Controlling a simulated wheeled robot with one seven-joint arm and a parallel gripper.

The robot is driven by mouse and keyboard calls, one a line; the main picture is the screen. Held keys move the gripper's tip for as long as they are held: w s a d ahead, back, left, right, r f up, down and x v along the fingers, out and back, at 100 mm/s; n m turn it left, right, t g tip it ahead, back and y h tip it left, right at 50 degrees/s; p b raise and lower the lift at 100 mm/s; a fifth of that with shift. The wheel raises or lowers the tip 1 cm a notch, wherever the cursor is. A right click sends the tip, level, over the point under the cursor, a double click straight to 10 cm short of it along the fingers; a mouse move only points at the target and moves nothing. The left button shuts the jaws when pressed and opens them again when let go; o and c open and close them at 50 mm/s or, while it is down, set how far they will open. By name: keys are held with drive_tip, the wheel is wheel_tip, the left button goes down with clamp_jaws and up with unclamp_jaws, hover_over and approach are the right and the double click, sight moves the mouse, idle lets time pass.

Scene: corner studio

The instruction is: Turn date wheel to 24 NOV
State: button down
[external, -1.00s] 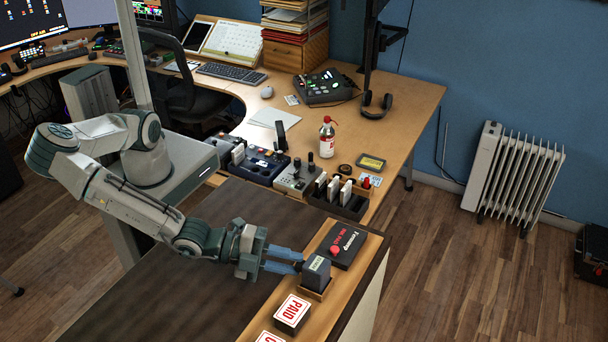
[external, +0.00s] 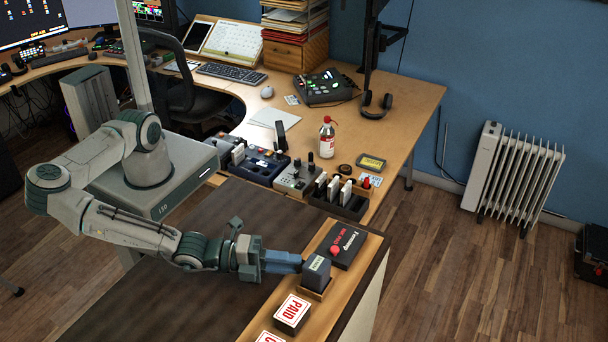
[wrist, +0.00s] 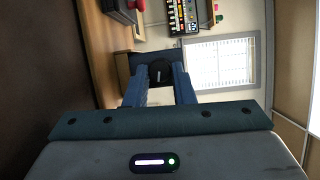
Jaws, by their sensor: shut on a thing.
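The dark date stamp (external: 317,271) stands in a wooden holder on the counter strip, with a small pale date label on its upper face. The label is too small to read. My gripper (external: 300,262) reaches it from the left, blue fingers at its side. In the wrist view my gripper (wrist: 160,80) has its two blue fingers closed on either side of a round black date wheel (wrist: 160,71) with a pale mark. The fingers hide the wheel's sides, and the wheel itself is hidden in the external view.
A black box with red lettering (external: 346,240) and a red knob (external: 334,250) stands just behind the stamp. A PAID stamp block (external: 292,312) is in front of it. A dark rack (external: 339,200) stands farther back. The dark counter top (external: 190,300) is clear.

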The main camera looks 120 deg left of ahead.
drive_tip(key=c, duration=1.2)
unclamp_jaws()
drive_tip(key=b+v, duration=0.2)
drive_tip(key=v, duration=1.1)
drive_tip(key=shift+s+d+b, duration=0.2)
drive_tip(key=shift+s+b, duration=0.1)
drive_tip(key=shift+s, duration=0.05)
